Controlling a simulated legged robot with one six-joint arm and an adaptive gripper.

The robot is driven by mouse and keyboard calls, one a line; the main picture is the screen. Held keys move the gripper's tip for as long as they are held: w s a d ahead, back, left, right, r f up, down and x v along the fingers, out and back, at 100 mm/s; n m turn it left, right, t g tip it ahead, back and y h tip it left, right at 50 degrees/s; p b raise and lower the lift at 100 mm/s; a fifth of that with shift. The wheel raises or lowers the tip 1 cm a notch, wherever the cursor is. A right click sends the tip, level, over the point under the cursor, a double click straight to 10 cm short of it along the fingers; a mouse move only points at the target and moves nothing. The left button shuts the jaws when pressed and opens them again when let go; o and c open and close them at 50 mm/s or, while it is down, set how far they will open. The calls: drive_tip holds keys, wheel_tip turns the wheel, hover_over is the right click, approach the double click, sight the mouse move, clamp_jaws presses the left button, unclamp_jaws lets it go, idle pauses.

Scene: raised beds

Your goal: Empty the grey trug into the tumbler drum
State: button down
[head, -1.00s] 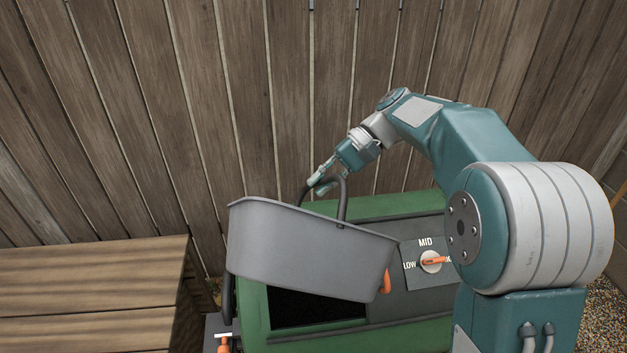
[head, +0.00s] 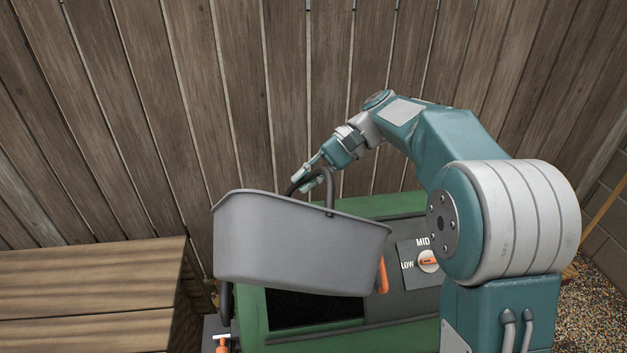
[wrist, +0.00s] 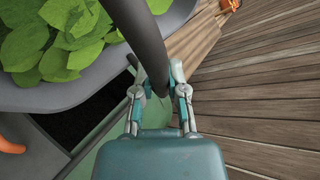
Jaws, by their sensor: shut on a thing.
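The grey trug (head: 290,245) hangs in the air over the green tumbler drum (head: 262,325) in the head view, tilted slightly down to the right. My gripper (head: 308,182) is shut on its dark handle. In the wrist view my gripper (wrist: 156,80) has the handle (wrist: 145,35) between its fingers. The trug (wrist: 75,97) holds green leaves (wrist: 55,35) in that view. The drum's dark opening (head: 305,308) shows below the trug in the head view, partly hidden by it.
A dial (head: 429,261) marked LOW and MID is on the drum's panel, with an orange handle (head: 382,275) beside it. A wooden bed (head: 90,290) stands at the left. A plank fence (head: 180,110) rises close behind.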

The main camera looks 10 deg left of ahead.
drive_tip(key=a, duration=0.1)
drive_tip(key=s+a+r+g, duration=0.1)
drive_tip(key=shift+a+r+m, duration=0.3)
drive_tip(key=shift+a+m, duration=0.1)
drive_tip(key=shift+w+a+r+m+g+y, duration=0.1)
drive_tip(key=shift+w+r+m+g+y, duration=0.25)
drive_tip(key=shift+r, duration=0.4)
drive_tip(key=shift+w+a+r+m+g+y, duration=0.15)
drive_tip(key=shift+w+r+g, duration=0.25)
drive_tip(key=shift+r, duration=0.35)
drive_tip(key=shift+r+n+t+h, duration=0.4)
drive_tip(key=shift+r+n+t, duration=0.85)
drive_tip(key=shift+n+t, duration=0.4)
